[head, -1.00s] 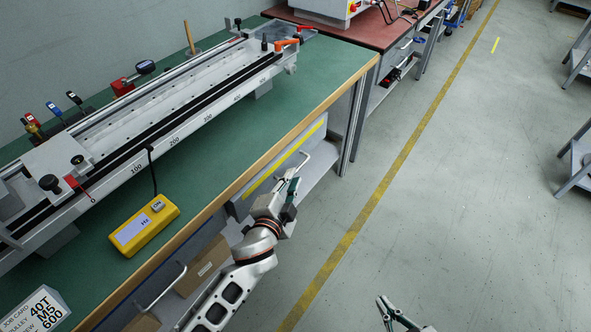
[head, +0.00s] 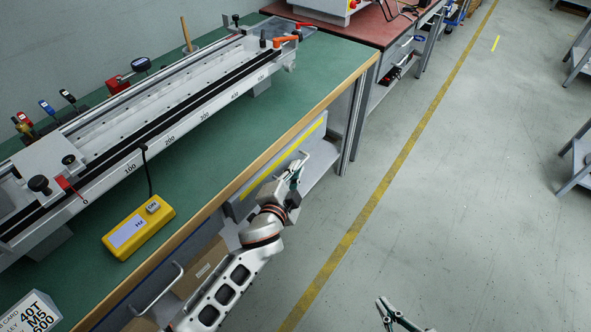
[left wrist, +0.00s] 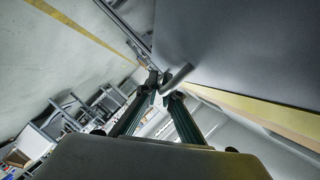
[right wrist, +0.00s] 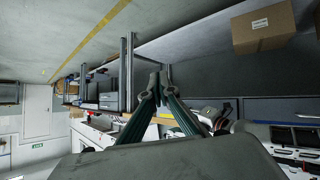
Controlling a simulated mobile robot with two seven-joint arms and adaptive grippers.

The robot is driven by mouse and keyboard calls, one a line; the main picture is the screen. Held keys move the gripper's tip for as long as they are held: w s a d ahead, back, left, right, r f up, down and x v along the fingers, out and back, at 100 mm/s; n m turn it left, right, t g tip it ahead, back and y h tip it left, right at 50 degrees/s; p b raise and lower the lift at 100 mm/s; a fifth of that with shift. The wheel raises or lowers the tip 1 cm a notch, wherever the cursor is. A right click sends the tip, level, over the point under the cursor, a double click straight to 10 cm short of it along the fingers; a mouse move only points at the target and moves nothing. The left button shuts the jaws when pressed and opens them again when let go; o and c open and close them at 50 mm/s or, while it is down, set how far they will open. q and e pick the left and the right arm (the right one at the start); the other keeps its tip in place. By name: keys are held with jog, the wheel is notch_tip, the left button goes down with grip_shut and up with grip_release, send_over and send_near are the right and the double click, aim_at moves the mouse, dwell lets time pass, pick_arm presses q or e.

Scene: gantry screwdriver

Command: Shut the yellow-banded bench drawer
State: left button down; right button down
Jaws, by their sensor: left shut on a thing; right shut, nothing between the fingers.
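The yellow-banded drawer (head: 247,204) is a grey front with a yellow strip along it, under the front edge of the green-topped bench. How far it stands out is hard to tell from above. My left gripper (head: 296,171) is at the drawer's bar handle, near the right part of the front. In the left wrist view its fingertips (left wrist: 163,90) are shut on the handle (left wrist: 178,76), and the grey drawer front (left wrist: 230,45) fills the upper right. My right gripper (head: 384,306) is shut and empty over the floor; its fingertips (right wrist: 159,84) meet in the right wrist view.
The green bench (head: 205,178) carries a long linear rail (head: 190,112) and a yellow control box (head: 138,228). Another drawer handle (head: 160,287) and a cardboard box (head: 203,268) are lower left. The floor (head: 450,190) right of the bench is clear, with a yellow line.

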pick_arm(q)
jog(key=shift+w+a+r+p, duration=0.2)
jog(key=shift+w+a+p, duration=0.15)
jog(key=shift+w+a, duration=0.5)
jog(key=shift+a+f, duration=0.1)
jog(key=shift+a, duration=0.25)
jog(key=shift+f, duration=0.1)
jog(key=c, duration=2.5)
grip_release()
jog(key=shift+a, duration=0.1)
jog(key=shift+s, duration=0.15)
send_near(287, 163)
jog(key=v, duration=0.2)
jog(key=shift+s, duration=0.45)
pick_arm(e)
jog(key=shift+s+d, duration=0.15)
